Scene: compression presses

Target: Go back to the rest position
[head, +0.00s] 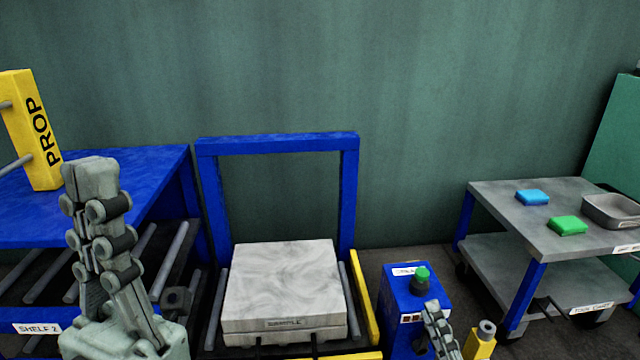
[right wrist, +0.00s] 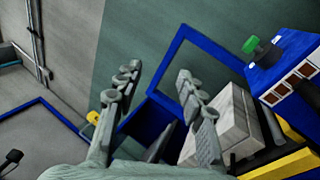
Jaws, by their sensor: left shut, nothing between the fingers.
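My left gripper (head: 92,172) stands upright at the left of the head view, in front of the blue shelf. Its fingers are together, with nothing between them. My right gripper (head: 437,318) shows only in part at the bottom of the head view, in front of the blue button box (head: 399,287). In the right wrist view the fingers of my right gripper (right wrist: 158,76) are spread apart with nothing between them. A blue frame and a grey marbled block show beyond them there.
The marbled block (head: 283,285), labelled sample, lies on rollers under a blue frame (head: 277,145). A yellow prop (head: 32,130) stands on the blue shelf (head: 150,165) near my left gripper. A grey cart (head: 500,215) at right holds a blue piece (head: 532,197), a green piece (head: 567,225) and a tray (head: 612,222).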

